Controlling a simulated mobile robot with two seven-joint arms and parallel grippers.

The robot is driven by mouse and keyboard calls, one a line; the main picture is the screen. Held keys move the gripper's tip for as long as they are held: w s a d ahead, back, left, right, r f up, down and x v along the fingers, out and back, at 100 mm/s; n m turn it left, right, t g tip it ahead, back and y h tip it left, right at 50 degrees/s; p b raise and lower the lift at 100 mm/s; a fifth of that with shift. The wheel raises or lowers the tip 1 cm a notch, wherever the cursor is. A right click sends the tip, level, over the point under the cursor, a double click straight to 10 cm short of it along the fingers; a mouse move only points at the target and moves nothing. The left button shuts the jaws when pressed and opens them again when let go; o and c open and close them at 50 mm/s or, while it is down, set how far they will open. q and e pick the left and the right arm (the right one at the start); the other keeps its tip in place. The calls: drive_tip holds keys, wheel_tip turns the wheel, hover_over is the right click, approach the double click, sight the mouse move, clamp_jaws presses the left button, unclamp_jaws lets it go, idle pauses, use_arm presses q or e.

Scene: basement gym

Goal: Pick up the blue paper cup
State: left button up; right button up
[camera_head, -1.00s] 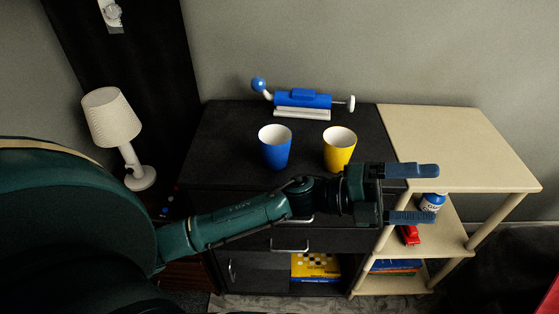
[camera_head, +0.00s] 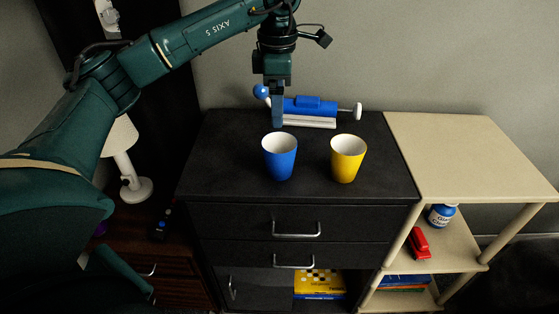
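The blue paper cup (camera_head: 280,160) stands upright with its white inside showing, on top of the black cabinet (camera_head: 225,175). My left gripper (camera_head: 278,124) points down just behind and above the cup's rim, with no clear contact visible. Its fingers are seen edge-on, one hiding the other, so I cannot tell how far apart they are. The cup stands on the cabinet and is not lifted. My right gripper is not in view.
A yellow cup (camera_head: 346,160) stands close to the right of the blue one. A blue and white device (camera_head: 310,107) lies behind the cups. A beige shelf (camera_head: 465,155) adjoins on the right, its top clear. A white lamp (camera_head: 122,140) stands at left.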

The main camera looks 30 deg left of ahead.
use_arm(q)
hover_over(280, 147)
drive_tip(key=s, duration=0.2)
wheel_tip(280, 147, down, 6)
drive_tip(key=shift+s+d+f+p, duration=0.15)
drive_tip(key=shift+d+f, duration=0.1)
drive_tip(key=shift+f, duration=0.65)
drive_tip(key=shift+d+f+p, duration=0.15)
drive_tip(key=shift+d+f, duration=0.05)
drive_tip(key=shift+f, duration=0.65)
drive_tip(key=shift+s+d+f+p, duration=0.15)
drive_tip(key=shift+d+f, duration=0.1)
drive_tip(key=shift+f, duration=0.65)
drive_tip(key=c, duration=1.1)
